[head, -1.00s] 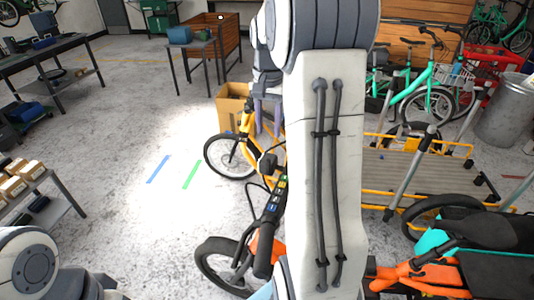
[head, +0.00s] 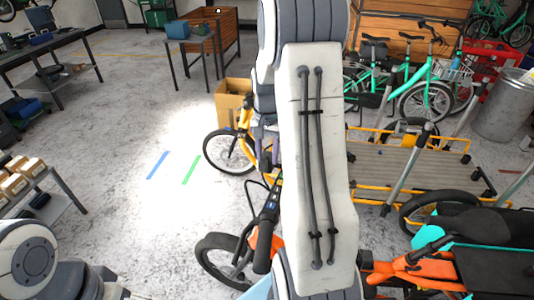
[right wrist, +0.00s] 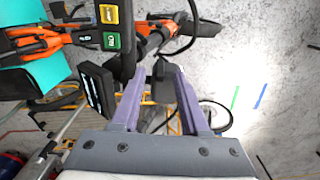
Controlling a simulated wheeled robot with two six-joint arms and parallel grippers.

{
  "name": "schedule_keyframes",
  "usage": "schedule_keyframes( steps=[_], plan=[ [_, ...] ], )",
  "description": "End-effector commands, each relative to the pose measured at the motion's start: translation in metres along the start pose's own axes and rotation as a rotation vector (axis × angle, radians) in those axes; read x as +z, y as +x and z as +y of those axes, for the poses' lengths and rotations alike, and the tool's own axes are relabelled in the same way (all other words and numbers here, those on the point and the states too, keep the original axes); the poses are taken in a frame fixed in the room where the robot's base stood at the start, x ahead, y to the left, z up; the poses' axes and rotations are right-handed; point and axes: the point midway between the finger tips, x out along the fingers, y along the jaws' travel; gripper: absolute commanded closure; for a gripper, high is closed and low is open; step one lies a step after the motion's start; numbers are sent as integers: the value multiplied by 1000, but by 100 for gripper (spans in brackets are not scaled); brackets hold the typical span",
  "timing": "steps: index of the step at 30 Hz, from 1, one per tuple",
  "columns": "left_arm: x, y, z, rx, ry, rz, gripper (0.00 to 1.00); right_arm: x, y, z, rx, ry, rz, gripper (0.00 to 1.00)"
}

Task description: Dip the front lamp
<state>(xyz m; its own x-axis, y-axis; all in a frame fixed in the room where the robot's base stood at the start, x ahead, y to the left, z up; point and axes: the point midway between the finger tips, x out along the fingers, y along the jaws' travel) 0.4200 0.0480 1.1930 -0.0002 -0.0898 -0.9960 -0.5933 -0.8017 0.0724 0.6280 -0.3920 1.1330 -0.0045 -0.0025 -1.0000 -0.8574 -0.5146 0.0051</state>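The orange cargo bike's handlebar (head: 266,225) stands left of my right arm in the head view, with a control strip on it. In the right wrist view, the strip's yellow and green buttons (right wrist: 110,28) show at upper left. A dark rounded part (right wrist: 166,82), possibly the front lamp, lies between my right gripper's purple fingers (right wrist: 158,85), with a gap visible on the left; contact is unclear. A black flat box (right wrist: 98,88) is left of the fingers. In the head view, my right gripper (head: 270,155) is above the handlebar, partly hidden by my arm. My left gripper is out of view.
A yellow cargo bike (head: 226,152) and a cardboard box (head: 233,100) stand beyond. A flat wooden cargo bed (head: 405,172) is to the right. A shelf with boxes (head: 30,175) is at left. The floor around the blue tape (head: 157,165) is clear.

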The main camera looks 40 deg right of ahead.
Motion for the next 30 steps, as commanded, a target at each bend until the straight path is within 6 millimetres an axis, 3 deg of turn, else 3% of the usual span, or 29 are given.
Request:
schedule_keyframes(
  steps=[1,3,11,18,24,30],
  plan=[
    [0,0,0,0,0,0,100,0,0,0,0,0,0,74],
    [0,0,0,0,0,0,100,0,0,0,0,0,0,100],
    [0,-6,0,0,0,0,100,0,-2,-3,25,-6,-3,100],
    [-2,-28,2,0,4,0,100,0,0,-20,262,-24,-3,100],
    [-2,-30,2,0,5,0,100,0,6,-29,422,-26,0,100],
    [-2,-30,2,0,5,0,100,0,6,-30,453,-24,3,100]
  ],
)
